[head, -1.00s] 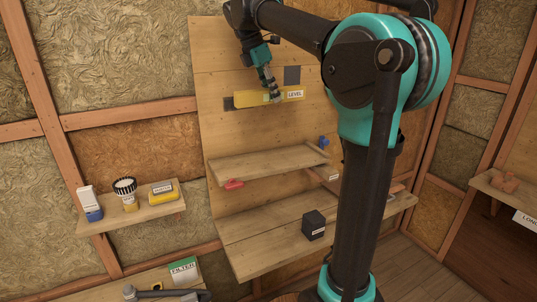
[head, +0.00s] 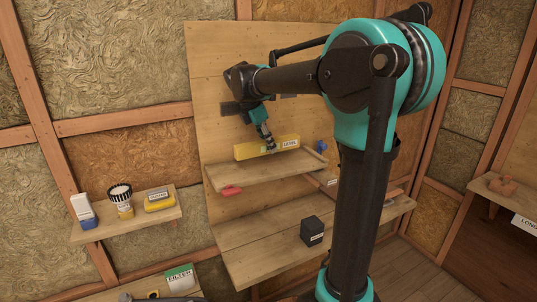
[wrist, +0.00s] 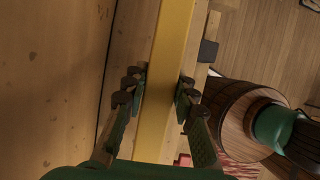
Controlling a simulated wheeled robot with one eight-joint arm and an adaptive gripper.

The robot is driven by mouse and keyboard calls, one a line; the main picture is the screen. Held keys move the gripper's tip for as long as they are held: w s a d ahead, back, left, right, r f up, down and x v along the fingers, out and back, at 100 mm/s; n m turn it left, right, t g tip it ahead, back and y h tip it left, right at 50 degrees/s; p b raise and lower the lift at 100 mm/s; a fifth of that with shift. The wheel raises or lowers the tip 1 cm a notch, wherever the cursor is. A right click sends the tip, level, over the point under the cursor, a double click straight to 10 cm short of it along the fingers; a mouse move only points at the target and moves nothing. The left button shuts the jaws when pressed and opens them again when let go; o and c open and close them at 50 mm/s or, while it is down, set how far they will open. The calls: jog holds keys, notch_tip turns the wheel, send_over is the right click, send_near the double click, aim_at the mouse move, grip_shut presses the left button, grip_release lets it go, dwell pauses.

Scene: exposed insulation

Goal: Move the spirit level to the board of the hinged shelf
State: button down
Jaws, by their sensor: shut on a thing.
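The yellow spirit level (head: 245,151), with a white label, is level lengthwise along the wooden panel, at the back of the upper shelf board (head: 262,173). My gripper (head: 270,147) is shut on it from above, right of its middle. In the wrist view the level (wrist: 165,60) runs as a long yellow bar between the two fingers of my gripper (wrist: 160,95). I cannot tell whether its underside touches the board. The upper board looks flat, with a red part (head: 231,190) under its front left and a blue part (head: 321,146) at its right end.
A lower shelf (head: 250,240) carries a black box (head: 312,231). A side shelf (head: 130,224) at left holds a blue-and-white bottle (head: 83,210), a striped-top container (head: 121,200) and a yellow item (head: 159,199). The upper board's front is bare.

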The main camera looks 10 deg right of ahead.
aim_at(268, 153)
jog(key=shift+f, duration=1.9)
jog(key=shift+f, duration=0.4)
jog(key=c, duration=1.2)
grip_release()
jog(key=shift+r, duration=0.45)
jog(key=v, duration=1.2)
